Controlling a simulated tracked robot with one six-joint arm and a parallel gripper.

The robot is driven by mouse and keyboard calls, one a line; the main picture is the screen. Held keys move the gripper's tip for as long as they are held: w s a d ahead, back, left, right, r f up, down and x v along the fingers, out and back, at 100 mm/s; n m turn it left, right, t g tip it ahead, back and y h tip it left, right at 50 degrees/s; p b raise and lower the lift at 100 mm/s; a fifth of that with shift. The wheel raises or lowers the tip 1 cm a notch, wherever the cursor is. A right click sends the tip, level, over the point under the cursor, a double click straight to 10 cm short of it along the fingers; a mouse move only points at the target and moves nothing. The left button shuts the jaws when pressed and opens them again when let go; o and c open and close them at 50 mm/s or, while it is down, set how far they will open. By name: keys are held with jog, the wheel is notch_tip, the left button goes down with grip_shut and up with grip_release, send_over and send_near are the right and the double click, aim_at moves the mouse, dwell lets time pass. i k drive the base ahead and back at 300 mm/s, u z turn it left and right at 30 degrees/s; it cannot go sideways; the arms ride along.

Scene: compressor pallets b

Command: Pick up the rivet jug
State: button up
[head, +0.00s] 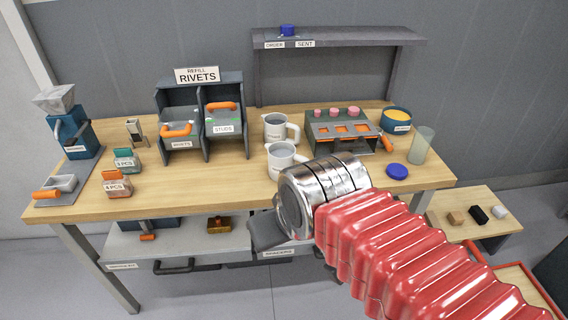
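Two white jugs with handles on their right stand on the wooden bench top. One jug (275,131) is farther back. The other jug (281,161) is nearer, its lower right hidden behind my arm's silver wrist. I cannot read a label on either, so I cannot tell which is the rivet jug. My gripper (266,231) shows only as a dark grey part below the silver wrist, in front of the bench's front edge. Its fingertips cannot be made out, and I cannot tell whether it is open or shut. It appears apart from both jugs.
A dark dispenser (201,118) under a "REFILL RIVETS" sign has bins marked rivets and studs. An orange-slotted fixture (341,129), blue bowl (397,119), clear cup (421,145) and blue lid (397,171) stand right. Bench between dispenser and jugs is clear.

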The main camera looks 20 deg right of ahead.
aim_at(282, 154)
jog(key=i, duration=0.9)
jog(key=z, duration=0.05)
